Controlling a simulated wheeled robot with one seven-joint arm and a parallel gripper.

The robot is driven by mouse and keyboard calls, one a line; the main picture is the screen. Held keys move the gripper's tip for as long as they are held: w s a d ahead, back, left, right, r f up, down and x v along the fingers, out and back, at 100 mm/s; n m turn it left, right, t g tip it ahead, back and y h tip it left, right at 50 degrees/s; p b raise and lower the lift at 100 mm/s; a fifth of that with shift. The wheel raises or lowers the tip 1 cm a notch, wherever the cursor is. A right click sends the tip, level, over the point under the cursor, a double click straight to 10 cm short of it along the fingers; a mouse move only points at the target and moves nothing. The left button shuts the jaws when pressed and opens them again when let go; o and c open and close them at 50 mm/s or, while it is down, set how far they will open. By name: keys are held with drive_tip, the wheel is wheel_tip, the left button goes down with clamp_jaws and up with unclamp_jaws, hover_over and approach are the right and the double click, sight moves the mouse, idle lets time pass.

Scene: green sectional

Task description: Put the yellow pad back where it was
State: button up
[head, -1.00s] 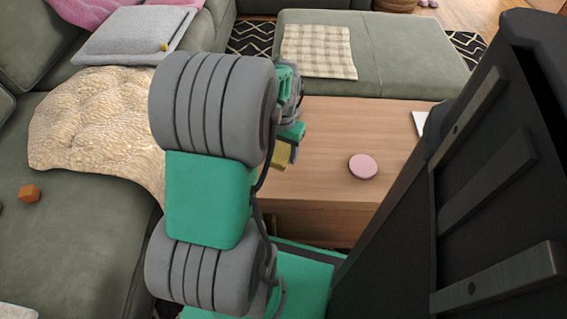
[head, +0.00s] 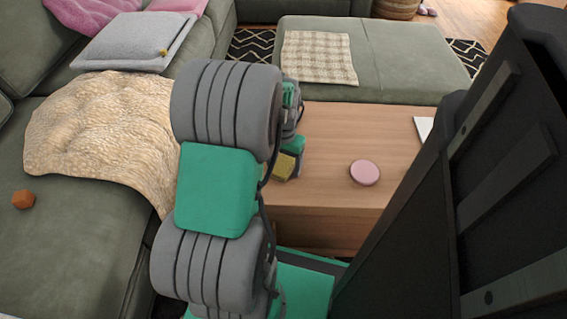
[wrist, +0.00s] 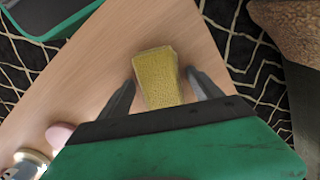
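The yellow pad (head: 285,167) is a small block just below my gripper (head: 295,147), over the left part of the wooden table (head: 325,135) in the head view. A thin gap seems to show beside the right finger. My arm hides part of the table's left side, and I cannot tell whether the pad touches the tabletop.
A pink disc (head: 365,172) lies on the table to the right, with a white item (head: 424,127) near its right edge. The green sofa (head: 75,240) with a cream throw (head: 100,135) is at left. The table's middle is clear.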

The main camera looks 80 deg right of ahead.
sight(284, 163)
drive_tip(key=shift+r, duration=0.1)
wheel_tip(284, 163, up, 12)
drive_tip(key=p, duration=0.5)
drive_tip(key=w+a+r+n, duration=0.2)
drive_tip(key=w+a+n, duration=0.35)
drive_tip(key=w, duration=0.75)
drive_tip(key=w+a+r+n, duration=0.2)
drive_tip(key=w+a+n, duration=0.2)
drive_tip(key=w+a, duration=0.65)
drive_tip(key=a+n+t, duration=0.2)
drive_tip(key=a+n, duration=0.8)
drive_tip(key=a, duration=1.4)
drive_tip(key=shift+a+r+b, duration=0.15)
drive_tip(key=shift+a+b, duration=0.15)
drive_tip(key=shift+n, duration=0.25)
